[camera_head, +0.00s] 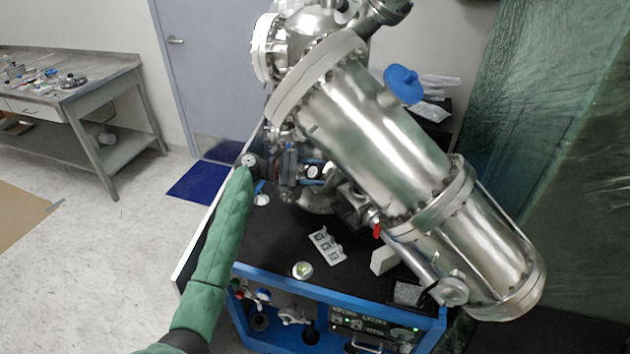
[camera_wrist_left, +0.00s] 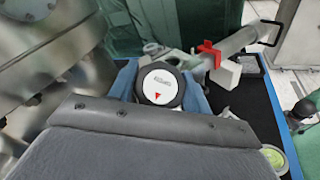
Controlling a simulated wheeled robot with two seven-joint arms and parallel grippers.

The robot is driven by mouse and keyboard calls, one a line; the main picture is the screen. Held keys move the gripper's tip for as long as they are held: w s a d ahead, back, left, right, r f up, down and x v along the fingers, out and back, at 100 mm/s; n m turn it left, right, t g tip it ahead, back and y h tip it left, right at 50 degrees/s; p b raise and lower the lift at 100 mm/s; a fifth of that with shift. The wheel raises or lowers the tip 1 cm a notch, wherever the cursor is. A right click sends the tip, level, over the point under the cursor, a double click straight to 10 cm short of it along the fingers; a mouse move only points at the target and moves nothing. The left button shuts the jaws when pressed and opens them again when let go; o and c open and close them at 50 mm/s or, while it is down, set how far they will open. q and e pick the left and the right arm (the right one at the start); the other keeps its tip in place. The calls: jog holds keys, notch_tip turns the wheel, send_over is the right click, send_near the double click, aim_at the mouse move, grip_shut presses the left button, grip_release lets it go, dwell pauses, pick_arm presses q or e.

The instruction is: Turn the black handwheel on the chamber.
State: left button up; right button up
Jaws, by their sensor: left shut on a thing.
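The black handwheel (camera_wrist_left: 160,86) has a round white face with a red triangle. In the left wrist view it sits between the two blue fingers of my left gripper (camera_wrist_left: 160,92). In the head view the handwheel (camera_head: 313,172) is small, on the lower left side of the shiny steel chamber (camera_head: 375,125). My left arm, in a green sleeve, reaches up to it, and my left gripper (camera_head: 292,168) is shut on the handwheel from the left. The finger contact is partly hidden. My right gripper is out of view.
The chamber stands over a black-topped cart with a blue frame (camera_head: 275,277). A white labelled block (camera_head: 326,246), a round green-faced part (camera_head: 302,270) and a red handle (camera_head: 377,231) are nearby.

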pick_arm(q)
jog(key=m+g+y+b, duration=0.1)
jog(key=m+g, duration=0.1)
jog(key=m, duration=0.1)
jog(key=m+g+y+b, duration=0.1)
jog(key=m+g+b, duration=0.1)
jog(key=m, duration=0.1)
jog(key=shift+m+y, duration=0.3)
jog(key=shift+y, duration=0.1)
jog(key=shift+m+g+y, duration=0.3)
jog(key=shift+m, duration=0.1)
jog(key=shift+m+g+y, duration=0.3)
jog(key=shift+m+y, duration=0.3)
jog(key=shift+m, duration=0.3)
jog(key=shift+s+f+m+g+y+b, duration=0.15)
jog(key=shift+m+g+y+b, duration=0.2)
jog(key=shift+m+y, duration=0.8)
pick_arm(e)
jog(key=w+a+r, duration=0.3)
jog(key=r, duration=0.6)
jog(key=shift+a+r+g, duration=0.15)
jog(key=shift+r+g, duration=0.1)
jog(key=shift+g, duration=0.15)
pick_arm(q)
jog(key=shift+m, duration=0.25)
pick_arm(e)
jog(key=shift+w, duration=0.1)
